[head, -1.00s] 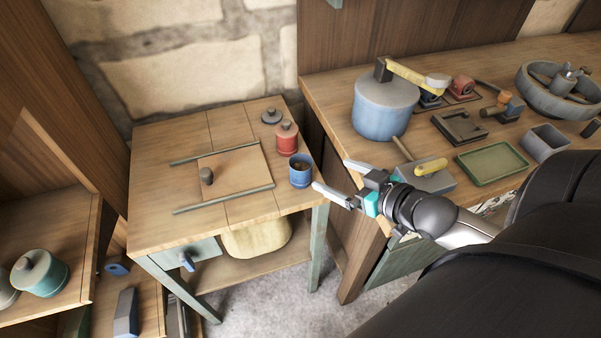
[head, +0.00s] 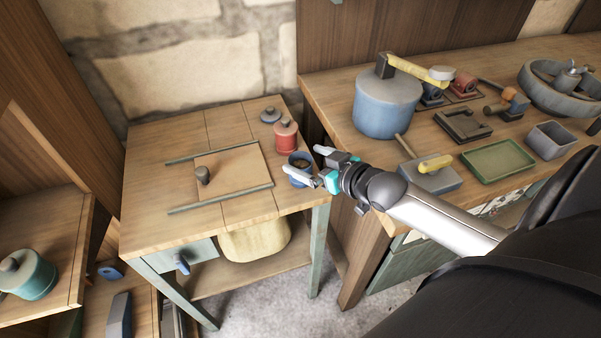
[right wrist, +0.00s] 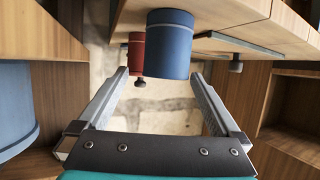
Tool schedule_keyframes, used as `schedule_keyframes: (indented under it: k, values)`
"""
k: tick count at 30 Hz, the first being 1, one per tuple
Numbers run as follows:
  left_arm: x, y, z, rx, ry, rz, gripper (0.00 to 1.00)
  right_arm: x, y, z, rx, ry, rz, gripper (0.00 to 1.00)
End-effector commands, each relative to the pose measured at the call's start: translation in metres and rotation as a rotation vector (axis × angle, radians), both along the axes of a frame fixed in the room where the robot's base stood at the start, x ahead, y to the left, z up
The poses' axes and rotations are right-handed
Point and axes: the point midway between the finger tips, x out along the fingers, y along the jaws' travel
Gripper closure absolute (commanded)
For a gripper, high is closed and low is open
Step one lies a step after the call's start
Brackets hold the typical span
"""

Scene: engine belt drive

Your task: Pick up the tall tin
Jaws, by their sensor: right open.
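An open blue tin (head: 300,160) stands upright near the right edge of the small wooden table. It holds something brown, and my finger partly covers it in the head view. In the right wrist view the blue tin (right wrist: 169,48) looks taller than wide and lies ahead between the two fingers, apparently untouched. A red lidded tin (head: 285,135) stands just behind it and also shows in the right wrist view (right wrist: 136,55). My right gripper (head: 304,162) is open and empty beside the blue tin. My left gripper is not in view.
The small table (head: 150,185) also bears a board (head: 235,172) between two rails and a dark blue lid (head: 270,115). The workbench at right holds a large blue pot (head: 388,105), a green tray (head: 497,160) and several tools. A teal lidded tin (head: 30,277) sits on the left shelf.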

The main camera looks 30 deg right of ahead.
Motion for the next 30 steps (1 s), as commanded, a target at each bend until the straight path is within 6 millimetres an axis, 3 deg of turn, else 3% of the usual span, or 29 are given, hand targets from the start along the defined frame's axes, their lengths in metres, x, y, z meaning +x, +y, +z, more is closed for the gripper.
schedule_keyframes:
  k: [15, 26, 30]
  values:
    - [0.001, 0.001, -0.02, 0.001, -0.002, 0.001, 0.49, 0.04, 0.013, -0.023, -0.001, -0.001, 0.0, 0.0]
    - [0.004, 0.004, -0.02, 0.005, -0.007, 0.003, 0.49, 0.045, 0.014, -0.025, -0.001, 0.0, 0.0, 0.0]
    - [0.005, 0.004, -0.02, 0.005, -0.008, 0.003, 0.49, 0.045, 0.014, -0.024, -0.001, 0.0, 0.0, 0.15]
